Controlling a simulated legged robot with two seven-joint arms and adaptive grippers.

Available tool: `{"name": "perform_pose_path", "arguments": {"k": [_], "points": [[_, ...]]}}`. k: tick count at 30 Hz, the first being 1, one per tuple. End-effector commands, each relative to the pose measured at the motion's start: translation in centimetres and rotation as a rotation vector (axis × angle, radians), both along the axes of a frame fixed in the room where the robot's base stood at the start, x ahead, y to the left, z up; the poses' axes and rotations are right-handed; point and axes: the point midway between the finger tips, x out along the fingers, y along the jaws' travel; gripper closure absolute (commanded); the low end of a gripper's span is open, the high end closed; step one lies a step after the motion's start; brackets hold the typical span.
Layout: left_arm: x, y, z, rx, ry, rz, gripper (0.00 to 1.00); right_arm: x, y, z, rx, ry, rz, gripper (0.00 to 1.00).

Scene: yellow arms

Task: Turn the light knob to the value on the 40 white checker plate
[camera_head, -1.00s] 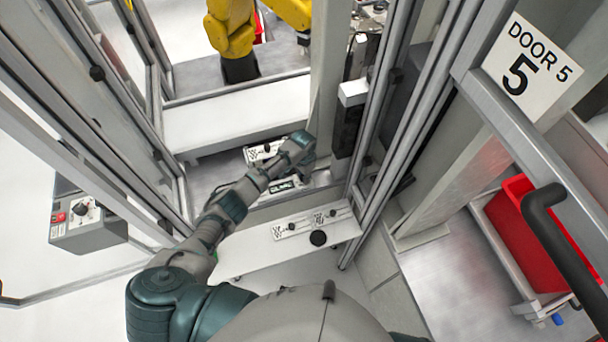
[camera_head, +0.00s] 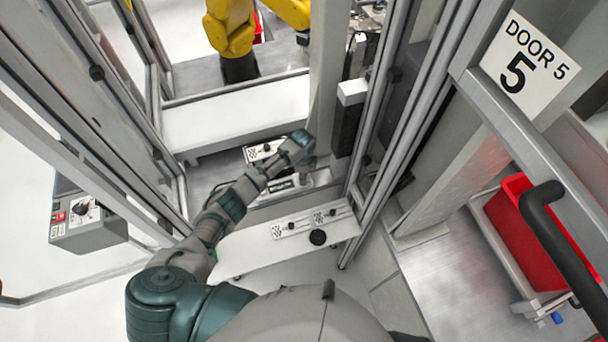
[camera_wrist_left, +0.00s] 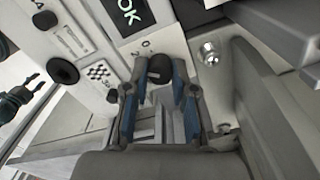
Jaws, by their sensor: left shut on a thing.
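In the left wrist view a round black knob (camera_wrist_left: 160,66) sits on a white panel below a display reading OK (camera_wrist_left: 128,14). My left gripper (camera_wrist_left: 159,78) is closed around this knob, a blue-lined finger on each side. A black-and-white checker plate (camera_wrist_left: 98,72) with small writing is left of the knob; I cannot read its number surely. In the head view my left arm reaches to the panel area, and its wrist hides the gripped knob. Another checker plate (camera_head: 252,155) is there beside a small black knob (camera_head: 267,147). My right gripper is out of view.
A white shelf (camera_head: 250,255) nearer me carries more checker plates (camera_head: 277,231) and a black disc (camera_head: 318,237). Metal frame posts stand close on both sides. A grey control box (camera_head: 85,225) is at left, a red bin (camera_head: 515,235) at right.

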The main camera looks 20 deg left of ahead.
Motion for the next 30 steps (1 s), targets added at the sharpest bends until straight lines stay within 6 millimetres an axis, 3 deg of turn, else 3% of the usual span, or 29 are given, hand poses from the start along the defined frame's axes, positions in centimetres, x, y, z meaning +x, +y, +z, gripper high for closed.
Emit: {"name": "perform_pose_path", "arguments": {"k": [19, 20, 23, 30], "points": [[0.01, 0.46, -0.09, 0.007, 0.001, -0.050, 1.00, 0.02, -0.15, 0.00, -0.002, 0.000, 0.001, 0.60], [0.02, 0.46, -0.09, 0.007, 0.001, -0.050, 0.72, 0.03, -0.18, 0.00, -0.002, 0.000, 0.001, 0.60], [0.04, 0.42, -0.06, 0.006, 0.001, -0.050, 0.49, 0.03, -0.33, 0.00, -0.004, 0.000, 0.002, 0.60], [0.06, 0.16, 0.01, 0.003, -0.001, -0.052, 0.49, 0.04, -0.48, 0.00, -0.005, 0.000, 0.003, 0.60]]}}
